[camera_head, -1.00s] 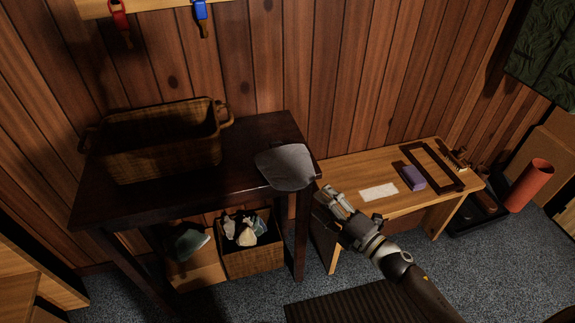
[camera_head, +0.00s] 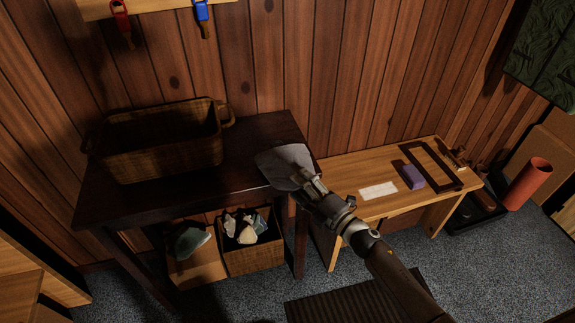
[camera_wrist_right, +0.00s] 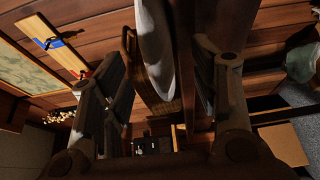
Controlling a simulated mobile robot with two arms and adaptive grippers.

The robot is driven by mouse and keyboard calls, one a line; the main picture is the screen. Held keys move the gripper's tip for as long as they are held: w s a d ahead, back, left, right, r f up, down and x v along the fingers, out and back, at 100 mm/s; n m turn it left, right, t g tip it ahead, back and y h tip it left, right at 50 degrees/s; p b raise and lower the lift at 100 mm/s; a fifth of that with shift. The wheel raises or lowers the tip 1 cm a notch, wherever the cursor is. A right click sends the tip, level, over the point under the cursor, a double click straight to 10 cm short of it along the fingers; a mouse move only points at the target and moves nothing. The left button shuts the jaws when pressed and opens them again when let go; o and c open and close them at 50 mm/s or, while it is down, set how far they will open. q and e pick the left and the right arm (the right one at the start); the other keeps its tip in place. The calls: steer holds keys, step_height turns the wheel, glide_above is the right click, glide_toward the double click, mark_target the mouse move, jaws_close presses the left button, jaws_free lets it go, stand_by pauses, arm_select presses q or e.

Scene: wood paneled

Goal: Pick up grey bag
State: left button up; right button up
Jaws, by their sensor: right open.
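The grey bag (camera_head: 284,163) lies on the right end of the dark table (camera_head: 190,190), draped over its front right corner. My right gripper (camera_head: 308,180) is open at the bag's lower right edge. In the right wrist view the bag's pale edge (camera_wrist_right: 157,45) stands between the two open fingers of the gripper (camera_wrist_right: 160,90). I cannot tell whether the fingers touch the bag. The gripper hides part of the bag's right side in the head view. My left gripper is not in view.
A wicker basket (camera_head: 160,155) stands on the dark table's left part. A lower wooden bench (camera_head: 350,178) with a purple box (camera_head: 413,177) and a white sheet (camera_head: 378,190) is to the right. Under the table stands a basket (camera_head: 255,260) of cloths. The wall is close behind.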

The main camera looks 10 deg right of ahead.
steer(key=c, duration=1.1)
